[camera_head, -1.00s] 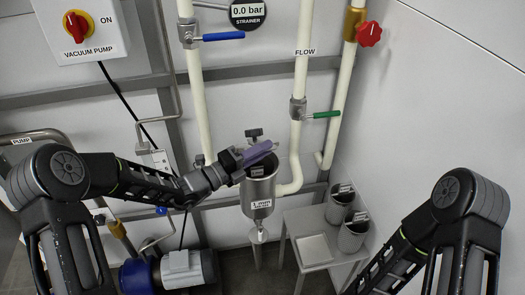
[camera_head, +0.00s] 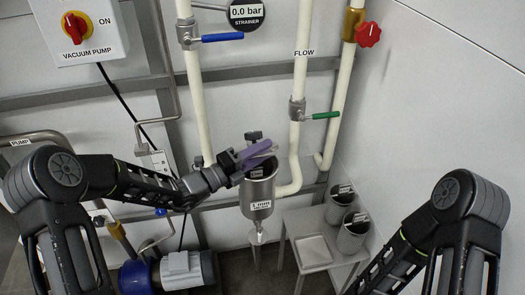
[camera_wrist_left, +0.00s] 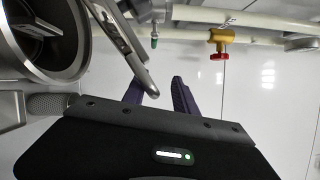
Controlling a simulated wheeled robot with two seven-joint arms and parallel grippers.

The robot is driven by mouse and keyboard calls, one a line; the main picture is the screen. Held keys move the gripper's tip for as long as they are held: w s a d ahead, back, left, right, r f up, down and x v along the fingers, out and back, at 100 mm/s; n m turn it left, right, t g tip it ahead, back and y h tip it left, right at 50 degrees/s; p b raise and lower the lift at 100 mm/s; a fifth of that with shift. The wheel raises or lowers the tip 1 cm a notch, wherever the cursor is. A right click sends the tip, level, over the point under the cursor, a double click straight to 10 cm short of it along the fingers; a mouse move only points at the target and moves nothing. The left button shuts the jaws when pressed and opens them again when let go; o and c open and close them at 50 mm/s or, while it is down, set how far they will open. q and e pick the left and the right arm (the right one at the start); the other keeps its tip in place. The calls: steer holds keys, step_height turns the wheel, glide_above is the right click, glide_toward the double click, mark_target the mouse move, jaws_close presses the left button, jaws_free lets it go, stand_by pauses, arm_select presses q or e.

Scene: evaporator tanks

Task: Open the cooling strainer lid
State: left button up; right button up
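The cooling strainer (camera_head: 259,205) is an upright metal cylinder with a "1 mm" label in the head view. Its mouth is uncovered, and a labelled basket (camera_head: 257,172) shows inside; in the left wrist view the open strainer mouth (camera_wrist_left: 82,62) is at upper left. The lid (camera_wrist_left: 122,45) stands swung up, seen nearly edge-on beside the mouth. My left gripper (camera_head: 259,152) is above the strainer mouth, its purple fingers apart in the wrist view (camera_wrist_left: 160,92). The lid's end is close to the left finger; contact is unclear. My right gripper is outside the frame.
A small table (camera_head: 312,250) with two baskets (camera_head: 352,236) stands right of the strainer. A pipe with a green-handled valve (camera_head: 325,115) rises just behind it. A blue valve handle (camera_head: 221,38) and a red knob (camera_head: 368,34) are higher up. A pump motor (camera_head: 182,270) is at lower left.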

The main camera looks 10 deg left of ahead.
arm_select(q)
steer(key=shift+s+a+f, duration=0.1)
steer(key=shift+s+a, duration=0.1)
steer(key=shift+a, duration=0.2)
steer(key=b+v, duration=0.1)
steer(key=v, duration=0.5)
steer(key=shift+s+a, duration=0.4)
steer(key=shift+a, duration=0.1)
steer(key=p+v, duration=0.2)
steer(key=v, duration=0.6)
steer(key=shift+s+a+r+p, duration=0.2)
steer(key=shift+p, duration=0.2)
steer(key=shift+p, duration=0.3)
